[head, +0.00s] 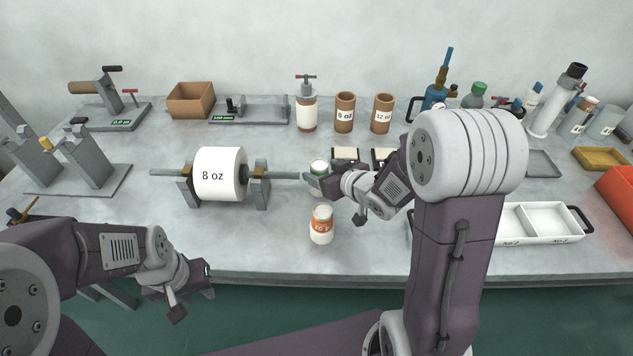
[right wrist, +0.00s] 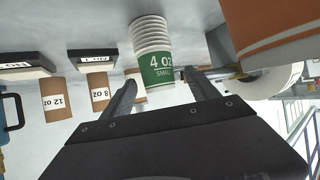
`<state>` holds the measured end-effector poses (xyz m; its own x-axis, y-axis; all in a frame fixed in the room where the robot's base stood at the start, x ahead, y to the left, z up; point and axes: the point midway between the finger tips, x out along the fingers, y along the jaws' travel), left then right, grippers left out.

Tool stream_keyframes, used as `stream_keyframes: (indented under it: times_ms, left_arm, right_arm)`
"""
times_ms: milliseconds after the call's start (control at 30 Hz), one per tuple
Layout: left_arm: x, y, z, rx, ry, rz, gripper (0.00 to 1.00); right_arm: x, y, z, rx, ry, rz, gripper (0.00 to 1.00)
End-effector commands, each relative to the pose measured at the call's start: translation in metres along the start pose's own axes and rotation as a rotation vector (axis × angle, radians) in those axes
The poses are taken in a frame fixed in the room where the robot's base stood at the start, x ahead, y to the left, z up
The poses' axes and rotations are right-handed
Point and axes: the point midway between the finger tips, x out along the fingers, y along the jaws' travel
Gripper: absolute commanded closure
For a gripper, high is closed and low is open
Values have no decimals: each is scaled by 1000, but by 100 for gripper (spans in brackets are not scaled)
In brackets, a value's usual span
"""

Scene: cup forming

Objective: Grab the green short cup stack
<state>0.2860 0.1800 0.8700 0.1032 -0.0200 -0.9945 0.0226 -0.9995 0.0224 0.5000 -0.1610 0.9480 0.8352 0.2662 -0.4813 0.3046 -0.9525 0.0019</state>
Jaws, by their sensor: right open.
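The green short cup stack (head: 319,166) stands upright on the table just right of the paper roll's shaft. In the right wrist view the stack (right wrist: 155,60) has a green band reading "4 oz small" and several nested rims. My right gripper (head: 312,184) is beside it, partly covering its lower part in the head view. In the right wrist view my right gripper (right wrist: 162,79) is open, with the stack in line between its two fingers; contact cannot be told. My left gripper (head: 207,274) is low at the table's front edge, away from the stack; its jaw opening is unclear.
An orange-banded cup stack (head: 321,226) stands close in front of the green one. The 8 oz paper roll (head: 219,174) on its stand is to the left. A white divided tray (head: 545,222) is at the right.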

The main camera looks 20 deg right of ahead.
Motion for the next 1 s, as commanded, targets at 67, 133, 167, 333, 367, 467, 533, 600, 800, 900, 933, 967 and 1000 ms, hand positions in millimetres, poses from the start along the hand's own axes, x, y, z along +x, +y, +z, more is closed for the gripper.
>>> stream_keyframes:
  times_ms: [67, 133, 167, 333, 367, 467, 533, 600, 800, 900, 933, 967, 1000]
  left_arm:
    - [2, 0, 0, 0, 0, 0, 64]
    - [2, 0, 0, 0, 0, 0, 64]
    - [2, 0, 0, 0, 0, 0, 64]
    - [8, 0, 1, 0, 0, 0, 64]
    - [9, 0, 1, 0, 0, 0, 64]
    - [9, 0, 1, 0, 0, 0, 64]
    - [9, 0, 1, 0, 0, 0, 64]
    - [9, 0, 1, 0, 0, 0, 64]
    - [9, 0, 1, 0, 0, 0, 64]
    - [9, 0, 1, 0, 0, 0, 64]
    - [9, 0, 1, 0, 0, 0, 64]
    - [9, 0, 1, 0, 0, 0, 64]
    - [9, 0, 1, 0, 0, 0, 64]
  right_arm:
    - [8, 0, 1, 0, -1, -1, 31]
    - [10, 0, 0, -1, 0, 0, 31]
    - [10, 0, 0, -1, 0, 1, 31]
    - [36, -1, 7, 0, -2, -1, 31]
    - [41, -1, 8, 0, -2, -2, 31]
    - [55, 0, 6, -1, 1, 0, 31]
    - [60, -1, 6, -1, 0, 0, 31]
    - [62, 0, 5, -1, 1, 0, 31]
    - [61, 0, 5, -1, 1, 1, 48]
    - [61, 0, 5, -1, 1, 1, 75]
    - [61, 0, 5, -1, 1, 1, 84]
    - [61, 0, 5, -1, 1, 1, 92]
    - [61, 0, 5, -1, 1, 1, 95]
